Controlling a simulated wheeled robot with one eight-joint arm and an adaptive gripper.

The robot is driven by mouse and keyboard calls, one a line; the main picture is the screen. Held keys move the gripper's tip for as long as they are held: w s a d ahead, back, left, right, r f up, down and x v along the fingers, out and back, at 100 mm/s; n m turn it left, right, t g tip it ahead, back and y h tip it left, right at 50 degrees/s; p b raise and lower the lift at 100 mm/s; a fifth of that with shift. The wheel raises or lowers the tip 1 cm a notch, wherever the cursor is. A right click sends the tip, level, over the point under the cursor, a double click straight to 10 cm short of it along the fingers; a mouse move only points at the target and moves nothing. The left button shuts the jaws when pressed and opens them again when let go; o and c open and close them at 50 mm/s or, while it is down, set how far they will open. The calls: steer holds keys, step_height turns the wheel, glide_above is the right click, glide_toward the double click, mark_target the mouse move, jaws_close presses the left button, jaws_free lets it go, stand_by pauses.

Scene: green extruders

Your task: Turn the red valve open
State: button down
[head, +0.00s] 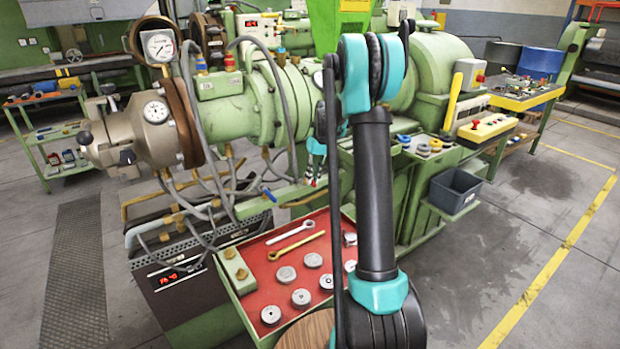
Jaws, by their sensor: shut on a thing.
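My arm rises through the middle of the head view and its elbow hides part of the machine. My gripper (313,177) shows small and partly hidden, just left of the upper arm, with its teal wrist above it and its fingers pointing down. It is shut at the front of the green machine, above the red tray. A small bit of red shows at the fingertips; this looks like the red valve (313,183), mostly covered by the fingers. How far the valve is turned cannot be told.
The green extruder (230,117) with gauges, hoses and a red-capped fitting (230,62) fills the centre. The red tray (262,258) below holds wrenches and round metal parts. A blue-handled valve (268,194) sits left of my gripper.

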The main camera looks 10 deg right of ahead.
steer(key=shift+w+d+n, duration=0.25)
steer(key=shift+d+n, duration=0.15)
steer(key=shift+n, duration=0.5)
steer(key=c, duration=1.5)
jaws_free()
steer(key=shift+r, duration=0.1)
step_height(320, 180, up, 12)
steer(key=d, duration=0.2)
steer(key=shift+w+d+f, duration=0.15)
steer(key=shift+w+f, duration=0.05)
steer(key=shift+w, duration=0.25)
